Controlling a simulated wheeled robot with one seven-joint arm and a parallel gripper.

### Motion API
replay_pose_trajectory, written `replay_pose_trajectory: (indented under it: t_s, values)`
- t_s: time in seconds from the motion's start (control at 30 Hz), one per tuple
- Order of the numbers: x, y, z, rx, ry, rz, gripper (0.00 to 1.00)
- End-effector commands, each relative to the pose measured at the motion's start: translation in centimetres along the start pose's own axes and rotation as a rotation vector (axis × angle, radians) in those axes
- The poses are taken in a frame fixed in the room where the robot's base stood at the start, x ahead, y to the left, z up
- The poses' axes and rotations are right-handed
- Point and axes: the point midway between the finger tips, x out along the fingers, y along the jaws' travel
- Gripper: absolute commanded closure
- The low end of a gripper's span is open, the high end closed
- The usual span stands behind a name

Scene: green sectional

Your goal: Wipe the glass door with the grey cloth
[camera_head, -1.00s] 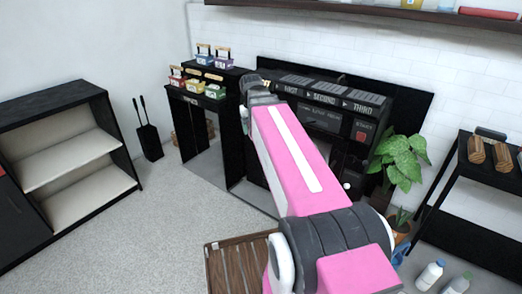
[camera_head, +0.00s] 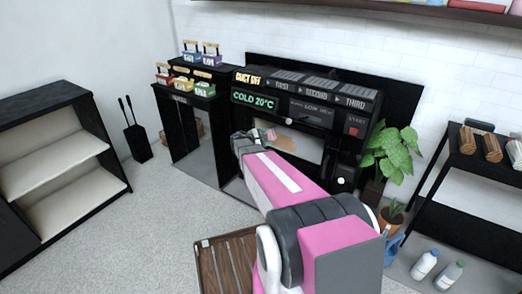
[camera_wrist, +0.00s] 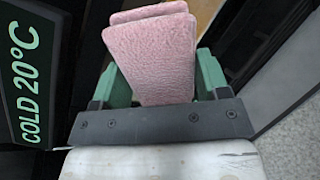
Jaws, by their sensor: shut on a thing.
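My gripper (camera_wrist: 158,75) is shut on a folded pink cloth (camera_wrist: 150,50) with a fuzzy surface, held between green fingers in the wrist view. I see no grey cloth. In the head view, my gripper (camera_head: 262,134) is in front of the black machine, and a small pink patch of the cloth (camera_head: 272,135) shows beside it. A pale, glass-like panel (camera_head: 302,146) is set in the machine's front, just right of my gripper. It may be the glass door. My arm hides its lower left part, and I cannot tell whether the cloth touches it.
A lit "COLD 20°C" display (camera_head: 255,100) sits above my gripper and shows close by in the wrist view (camera_wrist: 25,75). Colored cartons (camera_head: 185,86) stand left of it. A potted plant (camera_head: 392,150), dark rack (camera_head: 455,180) and bottles (camera_head: 424,264) are right. A wooden slatted piece (camera_head: 228,262) lies below.

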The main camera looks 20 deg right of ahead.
Motion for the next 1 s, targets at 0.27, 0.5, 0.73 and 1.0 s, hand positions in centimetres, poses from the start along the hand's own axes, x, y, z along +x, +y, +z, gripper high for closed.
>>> replay_pose_trajectory:
  t_s: [0.27,0.5,0.73,1.0]
  values:
    - [2.2,-2.5,-6.7,-0.041,0.044,0.304,0.50]
    - [2.5,-3.5,-9.1,-0.040,0.064,0.409,0.50]
    - [3.0,-3.3,-9.2,-0.039,0.064,0.418,0.50]
    - [5.1,-2.5,-9.4,-0.039,0.063,0.416,0.50]
